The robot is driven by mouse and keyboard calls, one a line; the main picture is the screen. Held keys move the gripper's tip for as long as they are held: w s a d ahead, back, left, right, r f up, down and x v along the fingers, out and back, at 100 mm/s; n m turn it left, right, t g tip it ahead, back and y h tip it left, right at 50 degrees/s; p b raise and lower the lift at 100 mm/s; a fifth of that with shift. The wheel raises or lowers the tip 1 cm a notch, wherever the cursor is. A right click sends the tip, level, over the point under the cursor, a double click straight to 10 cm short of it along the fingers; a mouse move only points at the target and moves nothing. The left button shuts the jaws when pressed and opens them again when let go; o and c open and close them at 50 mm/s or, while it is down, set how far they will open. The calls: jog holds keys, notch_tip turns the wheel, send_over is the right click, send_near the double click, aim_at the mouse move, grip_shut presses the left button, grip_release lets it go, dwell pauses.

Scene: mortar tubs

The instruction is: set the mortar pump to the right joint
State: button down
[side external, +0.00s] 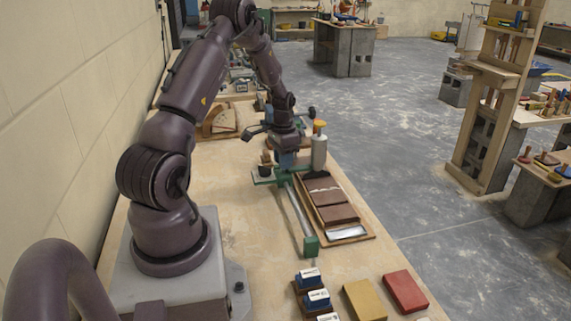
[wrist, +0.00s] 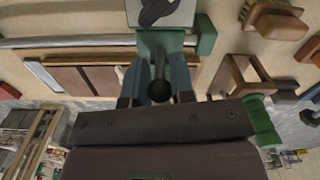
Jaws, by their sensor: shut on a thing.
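The mortar pump appears to be the green carriage (side external: 266,178) on a grey rail (side external: 300,212), with a grey bottle with an orange cap (side external: 319,150) beside it. My gripper (side external: 287,166) is over the carriage, near the rail's far end. In the wrist view my blue fingers (wrist: 160,84) are closed around a dark round knob (wrist: 160,90) in front of the green carriage (wrist: 165,42). Brown bricks (side external: 338,214) lie in a row in a wooden tray (side external: 362,222) right of the rail. Pale joints separate them; the far end is partly hidden.
A green end block (side external: 311,247) closes the near rail end. Blue labelled blocks (side external: 317,298), a yellow block (side external: 364,300) and a red block (side external: 405,291) lie nearer. A wooden item (side external: 218,122) stands behind left. The bench left of the rail is bare.

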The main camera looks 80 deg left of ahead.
jog(key=c, duration=1)
grip_release()
notch_tip(320, 180, up, 13)
jog(key=s+d+r+t, duration=0.2)
jog(key=d+r, duration=0.2)
jog(key=d, duration=0.7)
jog(key=s+d+r+m+t, duration=0.1)
jog(key=d+r, duration=0.4)
jog(key=d, duration=0.7)
jog(key=s+d+r+m+t, duration=0.1)
jog(key=s+d+r, duration=0.3)
jog(key=d, duration=0.8)
jog(key=shift+s+r+t, duration=0.1)
jog(key=shift+r+t, duration=0.35)
jog(key=shift+t, duration=0.35)
